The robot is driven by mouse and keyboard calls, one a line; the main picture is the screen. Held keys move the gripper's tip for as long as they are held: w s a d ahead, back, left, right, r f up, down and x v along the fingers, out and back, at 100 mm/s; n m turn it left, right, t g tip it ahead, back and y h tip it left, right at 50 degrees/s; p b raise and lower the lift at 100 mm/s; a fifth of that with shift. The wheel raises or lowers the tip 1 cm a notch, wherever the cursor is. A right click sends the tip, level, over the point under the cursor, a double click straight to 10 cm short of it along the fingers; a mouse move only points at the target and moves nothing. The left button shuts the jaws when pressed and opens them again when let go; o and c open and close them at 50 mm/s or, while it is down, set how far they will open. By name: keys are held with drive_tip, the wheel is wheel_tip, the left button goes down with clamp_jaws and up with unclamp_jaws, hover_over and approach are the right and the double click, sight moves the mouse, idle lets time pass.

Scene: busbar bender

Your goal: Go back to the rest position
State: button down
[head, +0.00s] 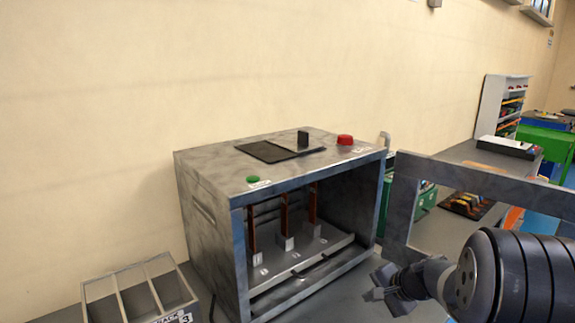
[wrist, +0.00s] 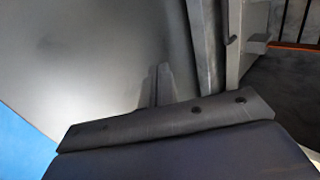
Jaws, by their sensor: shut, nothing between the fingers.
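The busbar bender (head: 210,215) is a grey metal cabinet with an open front, standing against the wall in the head view. My gripper (head: 379,284) is at the lower right of the head view, to the right of the cabinet's open front. It is shut and empty.
Inside the cabinet, orange-brown bars (head: 312,203) stand over numbered grey blocks. A grey divided tray (head: 100,290) stands at lower left. A grey metal frame (head: 480,180) rises close behind my arm at right. Green bins (head: 424,200), shelves and a green bench (head: 545,140) lie farther back.

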drive_tip(key=s+d, duration=0.2)
drive_tip(key=s, duration=0.1)
drive_tip(key=s+d, duration=0.3)
drive_tip(key=s, duration=0.1)
drive_tip(key=s+d+p, duration=0.1)
drive_tip(key=s+d, duration=0.2)
drive_tip(key=shift+s+d, duration=0.15)
drive_tip(key=shift+s, duration=0.2)
